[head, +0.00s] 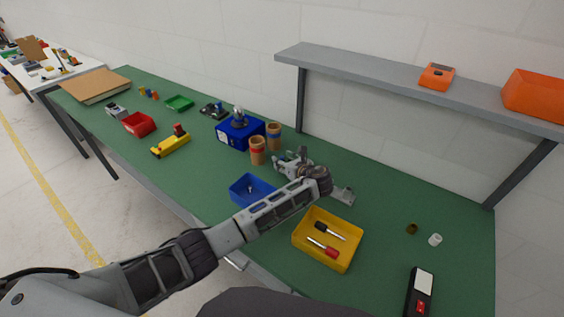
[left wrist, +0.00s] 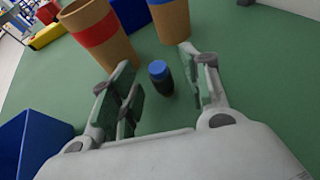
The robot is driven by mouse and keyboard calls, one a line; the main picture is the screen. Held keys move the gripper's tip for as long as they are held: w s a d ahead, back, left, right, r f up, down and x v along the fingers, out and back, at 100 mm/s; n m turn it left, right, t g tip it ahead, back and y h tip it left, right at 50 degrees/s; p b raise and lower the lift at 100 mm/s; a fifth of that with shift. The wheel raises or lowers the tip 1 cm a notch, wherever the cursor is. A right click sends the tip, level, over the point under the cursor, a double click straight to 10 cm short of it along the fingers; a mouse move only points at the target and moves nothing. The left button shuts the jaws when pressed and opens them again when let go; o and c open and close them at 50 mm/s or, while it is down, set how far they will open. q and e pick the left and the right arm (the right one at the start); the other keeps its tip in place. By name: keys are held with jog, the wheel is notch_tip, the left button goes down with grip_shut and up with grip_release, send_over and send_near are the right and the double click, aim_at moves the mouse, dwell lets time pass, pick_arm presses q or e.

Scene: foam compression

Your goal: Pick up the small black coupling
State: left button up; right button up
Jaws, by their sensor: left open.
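The small black coupling (left wrist: 161,84) appears in the left wrist view as a short dark upright cylinder with a blue top, standing on the green bench. My left gripper (head: 289,159) is open, and its two fingers (left wrist: 156,62) reach forward on either side of the coupling. A gap shows between the coupling and each finger, so nothing is held. In the head view I cannot make out the coupling; the gripper is around that spot. My right gripper is not in view.
Two brown cups with coloured bands, one red (head: 257,151) and one blue (head: 274,130), stand just beyond the gripper. A blue tray (head: 240,185) and a yellow tray (head: 345,262) with screwdrivers lie nearer. A grey shelf (head: 390,80) overhangs the back right.

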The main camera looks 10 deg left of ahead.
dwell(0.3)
pick_arm(q)
jog(key=c, duration=1)
jog(key=shift+r, duration=0.1)
jog(key=shift+c, duration=0.2)
notch_tip(320, 180, up, 10)
dwell(0.4)
